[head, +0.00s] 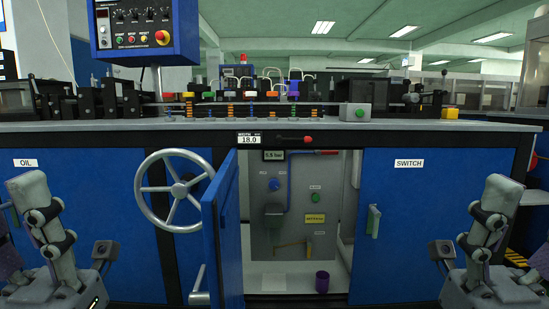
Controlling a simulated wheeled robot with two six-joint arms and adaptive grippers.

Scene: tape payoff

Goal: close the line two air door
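The blue air door (221,236) stands open in the head view, swung out toward me on its left-side hinge. Its silver handle (199,287) is low on the panel. The opening (290,170) beside it shows a grey back panel with a pressure readout (274,155) of about 5.8 bar, a blue knob, a green button and a yellow label. My arms show at the left and right edges, well apart from the door. Neither gripper's fingers can be made out.
A large handwheel (179,190) stands just left of the door. The switch door (400,230) to the right is shut, with a handle (373,221). A control box (146,30) hangs above the counter (430,127).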

